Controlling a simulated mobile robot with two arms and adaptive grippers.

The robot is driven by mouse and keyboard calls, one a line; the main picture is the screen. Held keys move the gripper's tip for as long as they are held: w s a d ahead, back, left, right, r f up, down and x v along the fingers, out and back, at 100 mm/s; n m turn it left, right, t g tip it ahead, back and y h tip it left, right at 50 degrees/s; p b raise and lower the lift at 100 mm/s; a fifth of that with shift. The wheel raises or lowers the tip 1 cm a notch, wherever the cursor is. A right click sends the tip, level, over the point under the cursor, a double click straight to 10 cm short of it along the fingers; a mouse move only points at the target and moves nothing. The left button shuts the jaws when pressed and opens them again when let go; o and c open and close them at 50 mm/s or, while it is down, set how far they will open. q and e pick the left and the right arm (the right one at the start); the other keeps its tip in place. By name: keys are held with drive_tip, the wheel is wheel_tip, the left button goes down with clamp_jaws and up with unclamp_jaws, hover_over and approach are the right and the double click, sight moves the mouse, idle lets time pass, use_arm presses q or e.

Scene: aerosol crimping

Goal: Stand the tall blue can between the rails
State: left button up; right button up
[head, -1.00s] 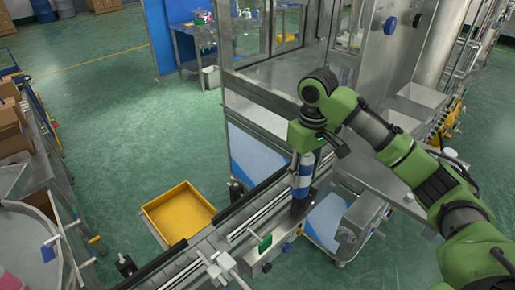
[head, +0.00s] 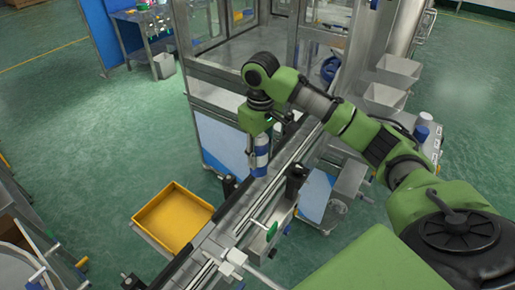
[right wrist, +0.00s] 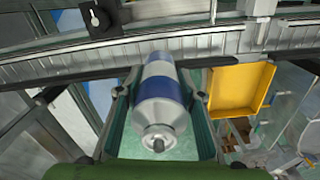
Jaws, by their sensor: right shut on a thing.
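The tall blue can (head: 261,157) has blue and white bands and hangs upright in my right gripper (head: 258,128). In the right wrist view the can (right wrist: 159,95) shows its silver shoulder and small valve tip, with the fingers of the right gripper (right wrist: 162,112) closed on both sides of it. The rails (head: 236,215) run along the conveyor, from lower left to upper right. In the head view the lower end of the can overlaps the conveyor's left side; I cannot tell its height above the belt. My left gripper is out of view.
A yellow tray (head: 150,220) stands left of the conveyor. A black cylindrical post (head: 296,180) stands at the conveyor's right side, close to the can. A glazed steel cabinet (head: 235,48) stands behind.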

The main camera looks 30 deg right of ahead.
sight(259, 168)
drive_tip(key=shift+f, duration=0.45)
drive_tip(key=shift+w+a+f, duration=0.15)
drive_tip(key=shift+f, duration=0.2)
wheel_tip(259, 168, down, 2)
drive_tip(key=shift+w+a, duration=0.1)
drive_tip(key=shift+f, duration=1.35)
drive_tip(key=shift+f+b, duration=0.45)
drive_tip(key=shift+f, duration=2.2)
use_arm(q)
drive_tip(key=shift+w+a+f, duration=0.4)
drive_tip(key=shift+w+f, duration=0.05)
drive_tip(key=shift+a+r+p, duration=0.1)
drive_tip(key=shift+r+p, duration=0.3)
drive_tip(key=shift+p, duration=0.05)
use_arm(e)
drive_tip(key=shift+f, duration=0.2)
drive_tip(key=shift+f, duration=0.25)
drive_tip(key=o, duration=1.2)
